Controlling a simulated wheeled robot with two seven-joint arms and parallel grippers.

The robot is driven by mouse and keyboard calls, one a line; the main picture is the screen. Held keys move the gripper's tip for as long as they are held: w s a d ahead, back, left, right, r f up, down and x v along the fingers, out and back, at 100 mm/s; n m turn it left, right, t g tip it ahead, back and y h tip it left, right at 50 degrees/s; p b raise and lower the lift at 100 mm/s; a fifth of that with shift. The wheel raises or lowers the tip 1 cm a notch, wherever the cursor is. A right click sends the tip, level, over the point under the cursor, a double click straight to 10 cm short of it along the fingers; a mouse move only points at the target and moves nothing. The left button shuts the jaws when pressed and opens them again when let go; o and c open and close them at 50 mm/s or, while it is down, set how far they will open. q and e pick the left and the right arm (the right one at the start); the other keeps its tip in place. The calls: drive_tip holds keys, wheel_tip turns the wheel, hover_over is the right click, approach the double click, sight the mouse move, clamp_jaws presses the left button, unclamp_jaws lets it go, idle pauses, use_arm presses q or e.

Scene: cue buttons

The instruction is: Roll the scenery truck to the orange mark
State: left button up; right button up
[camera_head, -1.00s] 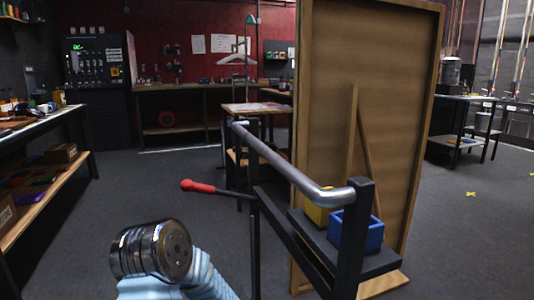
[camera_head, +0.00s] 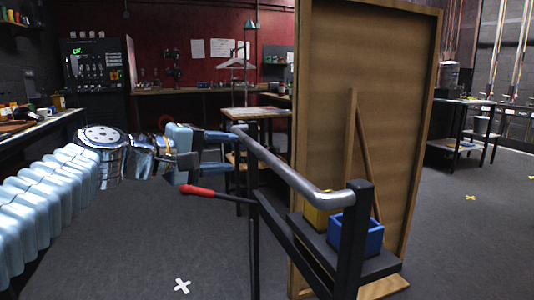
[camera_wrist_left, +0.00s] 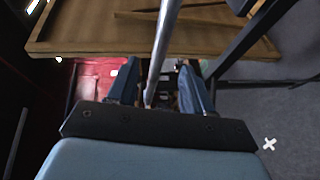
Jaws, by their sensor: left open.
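The scenery truck is a tall wooden flat (camera_head: 395,110) with a brace, on a base with a black frame and a silver push bar (camera_head: 290,172). A red-handled lever (camera_head: 200,190) sticks out at its left. My left gripper (camera_head: 232,150) is open, close to the bar's far end. In the left wrist view its two fingers (camera_wrist_left: 157,68) show with the silver bar (camera_wrist_left: 164,35) appearing between them; I cannot tell whether they touch it. No clearly orange mark shows; the floor has a white cross (camera_head: 182,286) and a yellow cross (camera_head: 470,197). My right gripper is not in view.
A blue bin (camera_head: 358,234) and a yellow bin (camera_head: 317,215) sit on the truck's shelf. A small table (camera_head: 255,112) stands behind the bar. Workbenches line the left and back. Another table (camera_head: 465,101) stands at right. Open floor lies at right and front left.

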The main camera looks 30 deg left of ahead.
sight(267, 152)
use_arm(q)
drive_tip(key=p+x, duration=0.1)
drive_tip(key=x, duration=1.1)
drive_tip(key=shift+w+a+f, duration=0.1)
drive_tip(key=shift+f, duration=0.05)
clamp_jaws()
